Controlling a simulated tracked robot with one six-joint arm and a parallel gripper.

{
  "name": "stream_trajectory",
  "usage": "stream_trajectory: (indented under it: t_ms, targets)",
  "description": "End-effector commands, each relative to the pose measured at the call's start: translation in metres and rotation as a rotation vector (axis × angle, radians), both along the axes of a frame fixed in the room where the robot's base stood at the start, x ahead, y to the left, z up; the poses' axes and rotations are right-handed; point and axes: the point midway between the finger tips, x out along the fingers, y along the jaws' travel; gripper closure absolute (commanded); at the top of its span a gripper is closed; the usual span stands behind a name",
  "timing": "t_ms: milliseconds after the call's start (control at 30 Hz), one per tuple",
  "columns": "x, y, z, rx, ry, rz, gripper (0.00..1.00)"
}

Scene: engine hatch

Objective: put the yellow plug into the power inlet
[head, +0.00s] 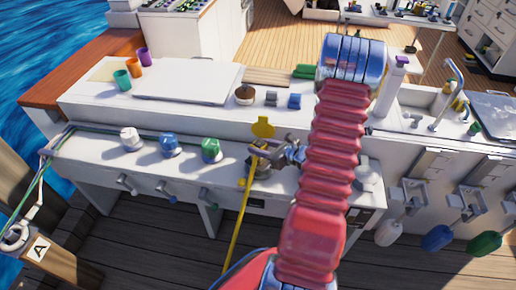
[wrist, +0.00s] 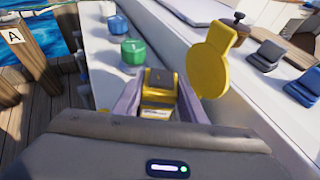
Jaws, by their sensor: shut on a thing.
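The yellow plug (wrist: 157,93) is between the two fingers of my gripper (wrist: 156,100) in the wrist view, with a dark top. In the head view my gripper (head: 262,152) is at the front ledge of the white counter, with a yellow cable (head: 241,215) hanging below it to the deck. A round yellow cap (head: 263,127) stands raised just behind the gripper; it also shows in the wrist view (wrist: 209,68), right of the fingers. The power inlet's opening is hidden, so I cannot tell whether the plug is inside it.
White (head: 130,138), blue (head: 169,145) and green (head: 211,150) capped fittings stand on the ledge left of my gripper. Small grey (head: 271,98) and blue (head: 294,101) pieces sit on the counter behind. A wooden post marked A (head: 40,250) stands at the lower left.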

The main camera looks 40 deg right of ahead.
Motion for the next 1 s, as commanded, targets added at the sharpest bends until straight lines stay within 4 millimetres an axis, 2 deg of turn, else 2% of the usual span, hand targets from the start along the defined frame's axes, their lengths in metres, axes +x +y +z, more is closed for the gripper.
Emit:
stream_trajectory:
  t_ms: [167, 200, 467, 800, 1000]
  targets:
    - [-0.001, 0.000, -0.005, 0.002, 0.010, -0.002, 1.00]
    - [-0.002, 0.000, -0.005, 0.002, 0.010, -0.002, 0.60]
    - [-0.001, 0.000, -0.003, 0.002, 0.007, -0.001, 0.42]
    - [-0.003, 0.000, -0.002, 0.001, 0.007, -0.002, 0.41]
    - [-0.018, -0.003, 0.004, 0.001, 0.006, -0.004, 0.41]
